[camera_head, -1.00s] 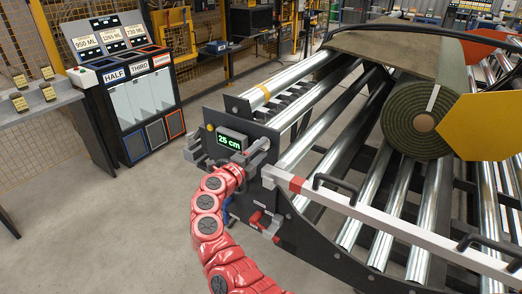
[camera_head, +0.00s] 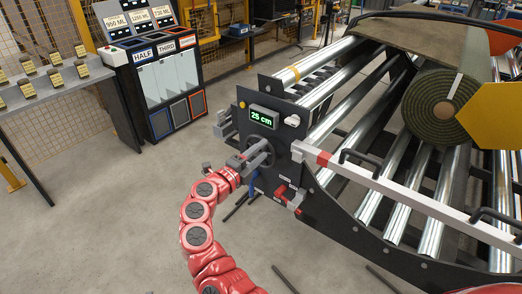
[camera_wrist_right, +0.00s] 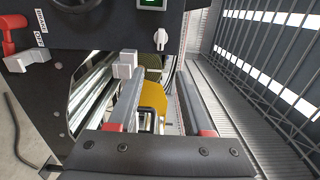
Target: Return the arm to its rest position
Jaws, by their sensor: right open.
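My right arm (camera_head: 199,235), red and jointed, rises from the bottom of the head view. Its gripper (camera_head: 257,156) is in front of the dark side panel (camera_head: 318,190) of the roller machine, below the green "25 cm" display (camera_head: 266,117). In the right wrist view the two fingers of the gripper (camera_wrist_right: 156,75) stand apart with nothing held between them. A white knob (camera_wrist_right: 160,39) on the panel shows beyond the fingertips, apart from them; it also shows in the head view (camera_head: 292,120). My left gripper is not in view.
A red lever (camera_head: 289,199) sticks out low on the panel. A green turf roll (camera_head: 440,105) lies on the steel rollers (camera_head: 385,195). A black bin cabinet (camera_head: 158,75) stands at the back left, beside a grey counter (camera_head: 50,95). The floor at lower left is clear.

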